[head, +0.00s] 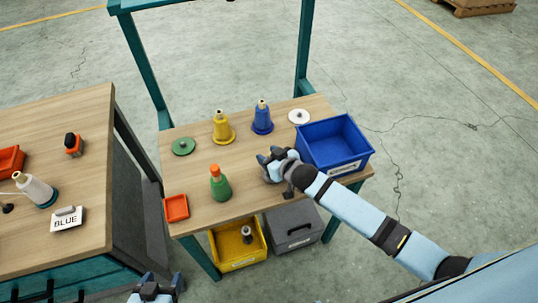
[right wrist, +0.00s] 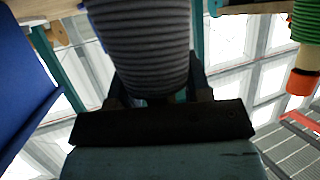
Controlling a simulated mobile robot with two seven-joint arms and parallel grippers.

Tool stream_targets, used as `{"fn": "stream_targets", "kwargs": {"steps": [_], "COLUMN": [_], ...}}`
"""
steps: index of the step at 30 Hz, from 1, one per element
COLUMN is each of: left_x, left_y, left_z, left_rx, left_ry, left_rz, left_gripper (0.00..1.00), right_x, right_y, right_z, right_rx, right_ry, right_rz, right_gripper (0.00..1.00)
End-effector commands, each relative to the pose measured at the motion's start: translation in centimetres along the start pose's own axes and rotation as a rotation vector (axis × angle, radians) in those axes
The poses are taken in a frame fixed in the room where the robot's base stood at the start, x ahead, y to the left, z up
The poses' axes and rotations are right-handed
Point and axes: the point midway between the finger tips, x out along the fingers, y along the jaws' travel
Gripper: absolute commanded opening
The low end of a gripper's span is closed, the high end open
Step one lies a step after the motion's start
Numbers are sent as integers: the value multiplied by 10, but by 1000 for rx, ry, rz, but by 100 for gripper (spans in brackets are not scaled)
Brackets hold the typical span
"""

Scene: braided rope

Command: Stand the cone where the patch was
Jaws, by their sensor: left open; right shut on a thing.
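My right gripper (head: 274,165) is shut on a dark grey ribbed cone (right wrist: 140,45), which fills the middle of the right wrist view. In the head view the hand mostly hides this cone, beside the blue bin over the table. Other cones stand upright on the table: a yellow one (head: 222,128), a blue one (head: 262,119) and a green one with an orange top (head: 219,184). A green disc (head: 183,146) and a white disc (head: 299,116) lie flat. I cannot tell which spot held the patch. My left gripper (head: 155,288) is open and empty, below the table's front edge.
A blue bin (head: 335,145) stands on the table's right. A small orange tray (head: 176,207) lies at the front left. Yellow (head: 238,248) and grey (head: 293,233) bins sit below. The left bench (head: 95,150) holds a white cone (head: 35,188) and a BLUE card (head: 67,220).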

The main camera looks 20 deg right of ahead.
Motion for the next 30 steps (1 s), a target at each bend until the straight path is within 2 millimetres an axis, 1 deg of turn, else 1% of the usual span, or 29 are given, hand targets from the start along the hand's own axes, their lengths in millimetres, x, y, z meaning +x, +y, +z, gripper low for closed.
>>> {"fn": "stream_targets", "kwargs": {"steps": [1, 2, 3, 5, 6, 14, 17, 20, 30], "left_x": [0, 0, 0, 0, 0, -1, -1, 0, 3], "left_y": [0, 0, 0, 0, 0, 0, 1, 2, 2], "left_z": [1, 0, 0, 0, -1, -3, -3, -3, 4], "left_rx": [0, 0, 0, 0, 0, 0, 0, 0, 0], "left_ry": [0, 0, 0, 1, 2, 6, 7, 7, 4], "left_rz": [0, 0, 0, 0, 0, 1, 3, 4, 4], "left_gripper": [68, 68, 68, 68, 68, 68, 68, 68, 68], "right_x": [1, 0, 0, 0, 0, 0, -7, -22, -99], "right_y": [0, 0, 0, 0, 0, 0, 0, 0, 0], "right_z": [1, 0, 0, 0, 0, 1, 3, 3, 3], "right_rx": [0, 0, 0, 0, 0, 0, 0, -1, 1], "right_ry": [1, 1, 1, 1, 1, -1, -2, -1, -1], "right_rz": [0, 0, 0, 0, 0, 0, 0, 0, -1], "right_gripper": [0, 49, 58, 72, 74, 74, 74, 74, 74]}}
